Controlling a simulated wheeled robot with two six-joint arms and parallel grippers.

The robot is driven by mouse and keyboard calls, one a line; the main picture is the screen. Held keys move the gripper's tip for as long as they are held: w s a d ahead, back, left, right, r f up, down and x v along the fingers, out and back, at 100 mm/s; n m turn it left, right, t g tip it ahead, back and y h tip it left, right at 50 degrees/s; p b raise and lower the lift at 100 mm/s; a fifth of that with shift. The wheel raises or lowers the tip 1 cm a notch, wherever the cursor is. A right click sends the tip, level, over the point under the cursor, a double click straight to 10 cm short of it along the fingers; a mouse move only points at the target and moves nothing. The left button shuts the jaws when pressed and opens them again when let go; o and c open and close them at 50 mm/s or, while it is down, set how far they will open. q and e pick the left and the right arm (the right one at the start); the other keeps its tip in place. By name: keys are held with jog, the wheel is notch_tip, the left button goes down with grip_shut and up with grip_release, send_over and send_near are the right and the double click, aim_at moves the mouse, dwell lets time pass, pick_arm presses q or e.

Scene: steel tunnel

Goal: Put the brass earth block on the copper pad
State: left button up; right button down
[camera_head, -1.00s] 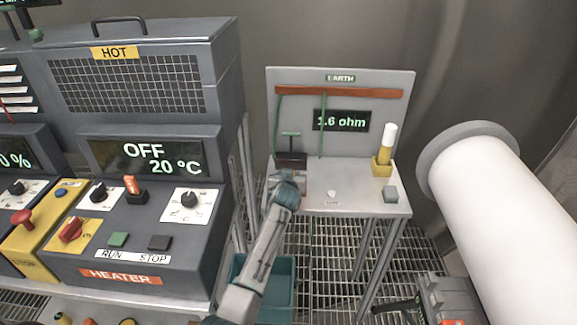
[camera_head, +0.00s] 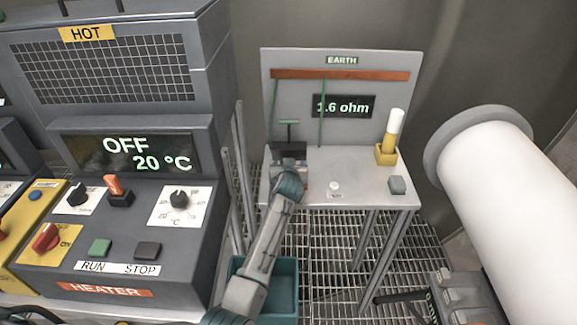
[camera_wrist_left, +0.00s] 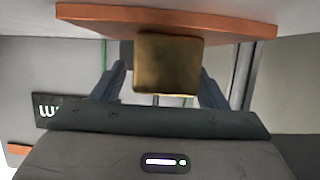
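The brass block (camera_wrist_left: 168,63) shows in the upper middle of the left wrist view, in front of the copper pad (camera_wrist_left: 85,14). I cannot tell whether it rests on the pad or sits just above it. My left gripper (camera_wrist_left: 162,75) has one finger on each side of the block; a gap shows on the left, so it looks open. In the head view, my left gripper (camera_head: 288,158) is low over the left end of the earth bench and hides the block. A sliver of the copper pad (camera_head: 304,184) shows beside it. My right gripper is not in view.
The earth panel (camera_head: 390,90) with its 1.6 ohm display stands behind the bench. A yellow holder (camera_head: 386,155) and grey block (camera_head: 397,185) are on the right. The heater (camera_head: 125,220) stands left; a white pipe (camera_head: 490,210) right.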

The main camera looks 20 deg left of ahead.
pick_arm(q)
jog(key=shift+s+r, duration=0.1)
jog(key=shift+s+d+r+p, duration=0.15)
jog(key=shift+s+p, duration=0.1)
jog(key=shift+p, duration=0.3)
jog(key=p+v, duration=0.6)
jog(key=v, duration=0.4)
jog(key=shift+r+p, duration=0.1)
jog(key=shift+p, duration=0.3)
jog(key=shift+s+d+r, duration=0.1)
jog(key=shift+s, duration=0.5)
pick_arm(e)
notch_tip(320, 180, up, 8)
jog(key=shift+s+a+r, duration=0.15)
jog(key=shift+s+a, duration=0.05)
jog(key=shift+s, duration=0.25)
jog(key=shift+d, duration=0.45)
